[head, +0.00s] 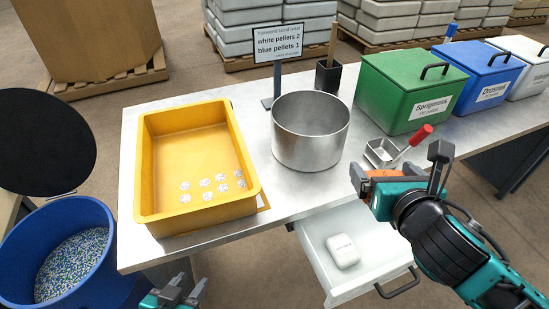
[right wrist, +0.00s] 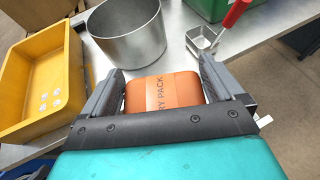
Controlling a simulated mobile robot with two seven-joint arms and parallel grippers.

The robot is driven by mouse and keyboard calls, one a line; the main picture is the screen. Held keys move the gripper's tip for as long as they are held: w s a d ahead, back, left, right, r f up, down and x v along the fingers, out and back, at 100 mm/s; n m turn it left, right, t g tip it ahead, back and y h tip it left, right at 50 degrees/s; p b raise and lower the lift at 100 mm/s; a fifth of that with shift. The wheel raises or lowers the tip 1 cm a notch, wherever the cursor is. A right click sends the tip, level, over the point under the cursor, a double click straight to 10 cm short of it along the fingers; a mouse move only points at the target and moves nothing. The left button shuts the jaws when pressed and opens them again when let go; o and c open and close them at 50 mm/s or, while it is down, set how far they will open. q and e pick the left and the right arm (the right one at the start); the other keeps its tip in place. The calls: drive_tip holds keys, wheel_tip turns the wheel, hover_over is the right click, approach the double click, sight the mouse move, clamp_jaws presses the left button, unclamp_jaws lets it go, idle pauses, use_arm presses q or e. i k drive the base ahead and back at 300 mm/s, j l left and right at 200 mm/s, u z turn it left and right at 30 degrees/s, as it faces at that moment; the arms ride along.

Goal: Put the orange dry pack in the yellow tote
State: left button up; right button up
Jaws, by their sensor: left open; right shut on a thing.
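The orange dry pack (right wrist: 163,91) is held between the fingers of my right gripper (right wrist: 160,88) in the right wrist view. In the head view, the dry pack (head: 384,174) shows partly behind my right gripper (head: 400,178), above the front of the table near the open drawer. The yellow tote (head: 152,219) stands on the left of the table, with several whitish round pieces on its floor. My right gripper is to the right of the tote, apart from it. My left gripper (head: 178,294) is open and empty at the bottom edge, below the table's front edge.
A steel pot (head: 309,145) stands between the tote and my right gripper. A scoop with a red handle (head: 421,134) lies beside green and blue bins (head: 411,95). An open drawer (head: 330,248) holds a white pack (head: 342,250). A blue tub of pellets (head: 44,229) is at left.

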sight(184, 157)
drive_tip(key=j+u, duration=0.1)
drive_tip(key=u, duration=0.95)
drive_tip(key=i+j+u, duration=0.1)
drive_tip(key=i, duration=0.3)
drive_tip(key=j, duration=0.15)
